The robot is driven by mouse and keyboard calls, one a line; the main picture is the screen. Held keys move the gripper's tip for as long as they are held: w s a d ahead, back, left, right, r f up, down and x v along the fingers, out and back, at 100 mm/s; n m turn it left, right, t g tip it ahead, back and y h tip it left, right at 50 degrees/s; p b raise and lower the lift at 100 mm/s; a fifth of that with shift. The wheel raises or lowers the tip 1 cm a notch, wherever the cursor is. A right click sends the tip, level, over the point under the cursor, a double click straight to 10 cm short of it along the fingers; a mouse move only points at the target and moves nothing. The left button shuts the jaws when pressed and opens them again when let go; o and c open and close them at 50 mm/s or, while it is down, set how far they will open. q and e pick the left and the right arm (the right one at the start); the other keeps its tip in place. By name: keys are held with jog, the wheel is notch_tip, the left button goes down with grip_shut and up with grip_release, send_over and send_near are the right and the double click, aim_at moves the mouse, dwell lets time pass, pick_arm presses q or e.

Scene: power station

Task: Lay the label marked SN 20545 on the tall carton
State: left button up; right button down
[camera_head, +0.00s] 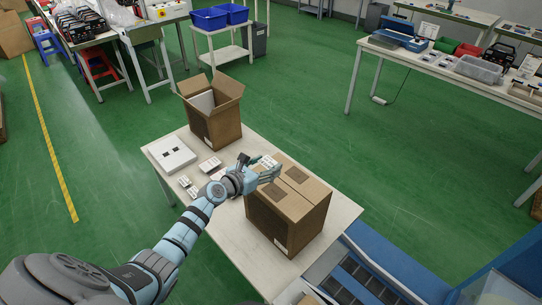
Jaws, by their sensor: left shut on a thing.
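My left gripper (272,171) is just over the far left edge of a closed brown carton (290,205). It is shut on a small white label (267,161) with dark marks. The print is too small to read, so I cannot tell whether it is SN 20545. I cannot tell whether the label touches the carton. An open brown carton (217,128) with raised flaps stands farther back on the same table. More small white labels lie left of the gripper, one (209,164) behind the arm and others (187,182) beside it. My right gripper is not in view.
A flat white box (173,154) lies at the left of the pale table (158,148). A blue unit (365,270) with dark slots adjoins the table at the lower right.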

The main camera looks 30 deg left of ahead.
aim_at(271, 194)
pick_arm(q)
jog(key=shift+w+d+f, duration=0.2)
jog(key=shift+d+f, duration=0.05)
jog(key=shift+d, duration=0.25)
jog(key=shift+w+d+f, duration=0.2)
jog(key=shift+d, duration=0.25)
notch_tip(271, 194, down, 11)
jog(key=b, duration=1)
jog(key=shift+a+r+b, duration=0.1)
jog(key=shift+r+b, duration=0.1)
jog(key=shift+b, duration=0.1)
jog(key=shift+s, duration=0.1)
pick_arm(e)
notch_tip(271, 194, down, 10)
pick_arm(q)
jog(key=shift+r, duration=0.1)
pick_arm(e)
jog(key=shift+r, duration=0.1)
pick_arm(q)
jog(key=o, duration=0.7)
jog(key=shift+o, duration=0.2)
notch_tip(271, 194, up, 9)
jog(key=p, duration=0.9)
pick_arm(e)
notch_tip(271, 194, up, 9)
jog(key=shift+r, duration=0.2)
